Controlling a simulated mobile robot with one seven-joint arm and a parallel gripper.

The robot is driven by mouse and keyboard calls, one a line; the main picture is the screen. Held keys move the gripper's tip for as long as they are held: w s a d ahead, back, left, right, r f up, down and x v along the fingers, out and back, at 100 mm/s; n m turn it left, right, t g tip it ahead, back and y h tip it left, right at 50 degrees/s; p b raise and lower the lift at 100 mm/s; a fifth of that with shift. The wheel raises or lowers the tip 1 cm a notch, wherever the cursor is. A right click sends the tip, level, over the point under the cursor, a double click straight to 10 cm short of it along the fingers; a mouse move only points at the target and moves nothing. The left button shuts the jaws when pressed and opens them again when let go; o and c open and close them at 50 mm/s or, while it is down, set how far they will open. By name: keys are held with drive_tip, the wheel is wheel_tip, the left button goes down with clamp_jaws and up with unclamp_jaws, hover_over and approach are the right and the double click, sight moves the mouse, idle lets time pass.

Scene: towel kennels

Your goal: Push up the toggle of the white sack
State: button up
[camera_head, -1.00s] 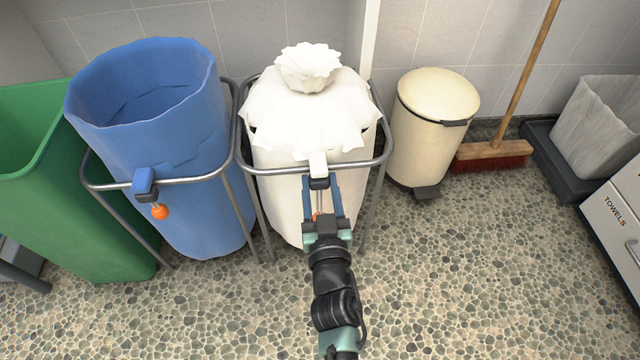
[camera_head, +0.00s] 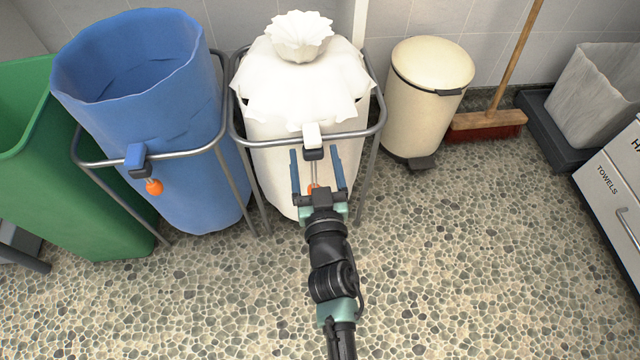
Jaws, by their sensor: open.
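The white sack (camera_head: 268,166) hangs in a metal-framed stand, its gathered top (camera_head: 300,38) bunched above the rim. A white tab with a dark block (camera_head: 313,154) sits at the front rail. A thin cord hangs below the block to an orange ball (camera_head: 311,188), partly hidden by my gripper. My gripper (camera_head: 315,160) is open in front of the sack. Its two blue fingers point up, one on each side of the block and cord, with visible gaps. I cannot tell whether the fingertips touch the sack.
A blue sack (camera_head: 190,180) in a similar stand, with its own orange ball (camera_head: 154,187), is on the left beside a green bin (camera_head: 75,200). A cream pedal bin (camera_head: 425,100) and a broom (camera_head: 488,124) stand right. The pebbled floor in front is clear.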

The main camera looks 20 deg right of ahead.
drive_tip(key=p+v, duration=0.2)
drive_tip(key=v, duration=1)
drive_tip(key=shift+s+p, duration=0.2)
drive_tip(key=shift+p, duration=0.15)
drive_tip(key=shift+a, duration=0.1)
drive_tip(key=w+a+r+t+p, duration=0.1)
drive_tip(key=w+r+t+p, duration=0.35)
drive_tip(key=r, duration=1.35)
drive_tip(key=w+r+p, duration=0.1)
drive_tip(key=w+r, duration=0.6)
drive_tip(key=r, duration=1.2)
drive_tip(key=s+a+r+n+t+y+p, duration=0.15)
drive_tip(key=s+a+r, duration=0.25)
drive_tip(key=r, duration=0.7)
drive_tip(key=s+a+r+n+t+y+p, duration=0.1)
drive_tip(key=s+a+r+t+y+p, duration=0.15)
drive_tip(key=r, duration=0.95)
drive_tip(key=s+a+r+n+t+y+p, duration=0.15)
drive_tip(key=s+a+r, duration=0.3)
drive_tip(key=r, duration=0.65)
wheel_tip(320, 180, up, 36)
drive_tip(key=p, duration=3.7)
drive_tip(key=shift+w+m, duration=0.4)
drive_tip(key=shift+w, duration=0.05)
drive_tip(key=shift+f+h, duration=0.1)
drive_tip(key=shift+h, duration=0.15)
